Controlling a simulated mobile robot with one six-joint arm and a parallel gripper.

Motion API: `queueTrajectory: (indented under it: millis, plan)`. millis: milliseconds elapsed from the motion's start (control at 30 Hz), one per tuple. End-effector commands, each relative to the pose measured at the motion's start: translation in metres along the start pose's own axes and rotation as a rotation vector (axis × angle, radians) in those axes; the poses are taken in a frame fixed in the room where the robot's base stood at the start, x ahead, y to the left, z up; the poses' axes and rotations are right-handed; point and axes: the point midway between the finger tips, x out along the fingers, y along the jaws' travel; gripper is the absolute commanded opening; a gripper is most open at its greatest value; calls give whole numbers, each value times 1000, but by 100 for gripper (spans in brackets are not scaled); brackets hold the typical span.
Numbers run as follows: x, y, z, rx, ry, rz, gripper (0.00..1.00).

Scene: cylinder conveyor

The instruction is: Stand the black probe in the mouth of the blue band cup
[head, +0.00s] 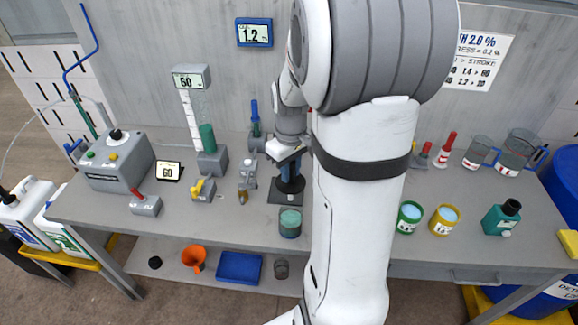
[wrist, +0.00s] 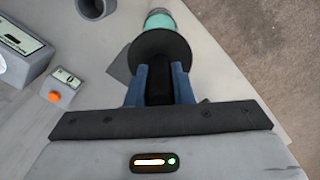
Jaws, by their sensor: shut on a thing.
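My gripper (head: 290,170) points down over the bench, its blue fingers shut on the black probe (head: 290,187). In the wrist view the probe's dark shaft (wrist: 158,92) is between the two fingers (wrist: 159,85), with a broad black disc (wrist: 160,47) beyond them. A clear cup with teal contents (head: 290,222) stands in front of the probe, near the bench's front edge. It also shows past the disc in the wrist view (wrist: 159,20), partly covered. I cannot make out its band colour for certain. The probe's lower end is hidden, and I cannot tell its height above the bench.
A dark square plate (head: 275,196) lies under the probe. A green cup (head: 409,217) and a yellow cup (head: 443,219) stand right of my arm. My arm hides the bench's middle.

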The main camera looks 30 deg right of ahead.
Motion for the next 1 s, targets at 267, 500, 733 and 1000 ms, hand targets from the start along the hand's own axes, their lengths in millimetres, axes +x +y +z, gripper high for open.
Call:
queueTrajectory:
  millis: [267,500,733,1000]
  plan:
    - [11,0,1,0,0,0,0]
    - [32,0,1,0,1,0,0]
    - [46,-1,0,-1,1,0,0]
    - [46,-1,0,-2,1,0,0]
